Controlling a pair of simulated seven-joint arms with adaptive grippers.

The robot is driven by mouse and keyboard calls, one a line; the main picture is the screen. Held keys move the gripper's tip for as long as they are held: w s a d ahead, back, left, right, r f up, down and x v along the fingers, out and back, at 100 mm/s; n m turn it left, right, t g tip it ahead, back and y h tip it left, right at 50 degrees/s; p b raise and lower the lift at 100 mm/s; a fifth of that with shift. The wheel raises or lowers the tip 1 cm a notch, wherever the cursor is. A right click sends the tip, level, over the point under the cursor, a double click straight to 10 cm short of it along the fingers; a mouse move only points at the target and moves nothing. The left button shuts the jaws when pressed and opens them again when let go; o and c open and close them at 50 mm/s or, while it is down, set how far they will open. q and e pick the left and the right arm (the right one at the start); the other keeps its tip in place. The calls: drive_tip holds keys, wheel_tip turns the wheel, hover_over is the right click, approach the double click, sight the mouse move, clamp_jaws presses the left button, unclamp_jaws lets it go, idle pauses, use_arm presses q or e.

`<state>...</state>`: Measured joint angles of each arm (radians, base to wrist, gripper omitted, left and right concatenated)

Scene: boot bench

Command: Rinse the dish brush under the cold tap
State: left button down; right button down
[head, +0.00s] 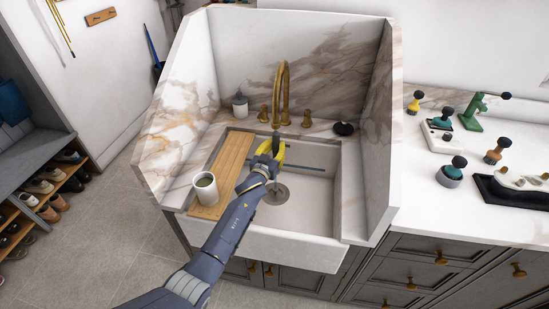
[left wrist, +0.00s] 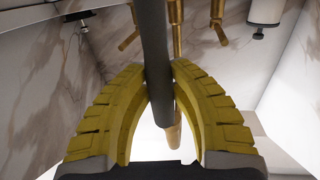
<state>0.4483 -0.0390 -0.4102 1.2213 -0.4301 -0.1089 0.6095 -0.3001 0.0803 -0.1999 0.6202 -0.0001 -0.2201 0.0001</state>
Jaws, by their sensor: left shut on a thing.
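My left gripper (head: 274,148) reaches over the white sink (head: 310,210) from the front, just below and in front of the brass tap (head: 283,88). Its yellow fingers are shut on a dark handle, which looks like the dish brush (left wrist: 152,40). In the left wrist view the handle runs up between the fingertips; bristles are not clearly visible. Brass tap handles stand left (head: 264,113) and right (head: 306,118) of the spout. No water stream is visible. My right gripper is not in view.
A wooden board (head: 234,160) lies across the sink's left side, with a white cup (head: 205,182) on it. A soap bottle (head: 240,105) and a black round item (head: 343,128) sit on the back ledge. Tall marble walls enclose three sides. The right counter is cluttered.

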use_arm(q)
drive_tip(key=shift+d, duration=0.4)
drive_tip(key=shift+s, duration=0.1)
drive_tip(key=s, duration=0.7)
drive_tip(key=shift+s, duration=0.4)
idle(0.3)
idle(1.2)
drive_tip(key=s+r, duration=0.4)
drive_tip(key=s, duration=0.1)
idle(0.5)
drive_tip(key=shift+r, duration=0.15)
idle(0.3)
